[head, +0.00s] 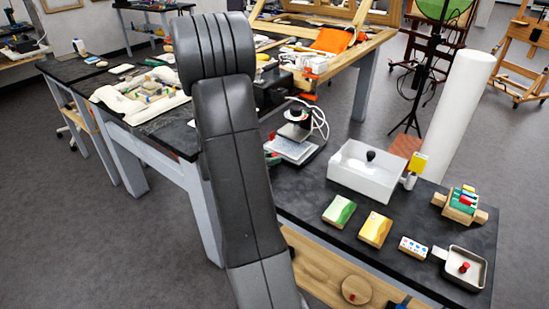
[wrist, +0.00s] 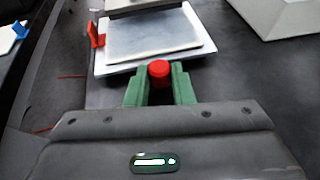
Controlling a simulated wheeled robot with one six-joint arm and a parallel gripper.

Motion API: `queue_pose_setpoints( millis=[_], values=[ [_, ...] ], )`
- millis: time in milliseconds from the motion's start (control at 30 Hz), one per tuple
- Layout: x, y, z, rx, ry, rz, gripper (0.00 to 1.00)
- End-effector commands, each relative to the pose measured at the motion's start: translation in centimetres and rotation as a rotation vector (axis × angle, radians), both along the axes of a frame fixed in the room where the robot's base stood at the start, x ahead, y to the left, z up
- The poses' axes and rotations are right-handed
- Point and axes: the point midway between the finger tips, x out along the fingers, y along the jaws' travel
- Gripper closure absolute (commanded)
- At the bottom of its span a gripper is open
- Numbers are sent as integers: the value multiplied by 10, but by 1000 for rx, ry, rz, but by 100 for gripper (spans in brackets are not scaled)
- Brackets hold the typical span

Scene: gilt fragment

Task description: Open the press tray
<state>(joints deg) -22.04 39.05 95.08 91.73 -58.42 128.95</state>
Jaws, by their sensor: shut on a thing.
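The press (head: 295,131) stands on the dark bench, just right of my arm in the head view. Its pale flat tray (head: 290,150) shows low at its front. In the wrist view the tray (wrist: 150,38) is a grey-white plate on a white base, with the press's darker upper part above it at the top edge. A red knob (wrist: 159,70) sits at the near side of the tray. My gripper (wrist: 160,88) has its green fingers on either side of this knob and is shut on it.
A white open box (head: 366,172) with a black knob stands right of the press. Green (head: 339,211) and yellow (head: 374,229) blocks and a small metal tray (head: 466,266) lie nearer the bench's front. A red clip-like piece (wrist: 95,35) stands left of the press tray.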

Motion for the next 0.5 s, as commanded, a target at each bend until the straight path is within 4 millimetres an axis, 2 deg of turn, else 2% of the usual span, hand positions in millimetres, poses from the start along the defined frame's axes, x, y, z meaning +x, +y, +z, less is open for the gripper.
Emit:
queue_pose_setpoints(
  millis=[100, 300, 500],
  values=[
    [-21, 18, -5, 3, -7, 8, 100],
    [-51, 39, -2, 2, -6, 6, 100],
    [-60, 44, 0, 1, -4, 3, 100]
  ],
)
